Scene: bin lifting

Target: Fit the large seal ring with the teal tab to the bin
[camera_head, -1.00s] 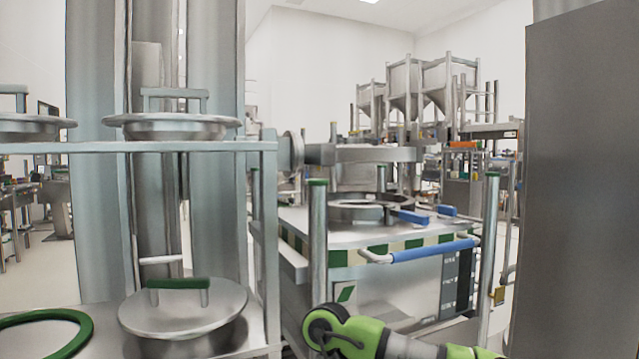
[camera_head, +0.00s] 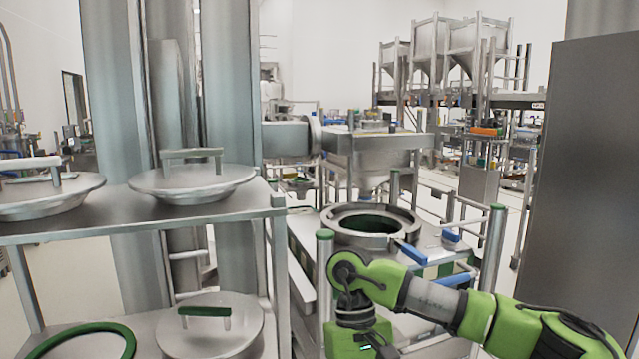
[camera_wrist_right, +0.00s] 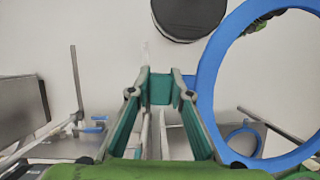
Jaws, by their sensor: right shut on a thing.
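In the right wrist view my right gripper (camera_wrist_right: 160,92) is shut on a teal tab (camera_wrist_right: 161,86) between its fingertips. A large blue ring (camera_wrist_right: 207,80) extends to the right from beside the fingertips; its join to the tab is not clear. In the head view the round metal bin mouth (camera_head: 409,221), dark green inside, stands on the bench in the middle. My green right arm reaches in front of it from the right; its gripper is below the picture, and so is the held ring. My left gripper is in neither view.
A metal rack (camera_head: 150,216) at left bears lids, one (camera_head: 190,185) on the upper shelf. A green ring (camera_head: 129,343) and a green-handled lid (camera_head: 214,333) lie below. Metal posts (camera_head: 325,275) and a blue lever (camera_head: 409,254) stand near the bin mouth. A grey panel is at far right.

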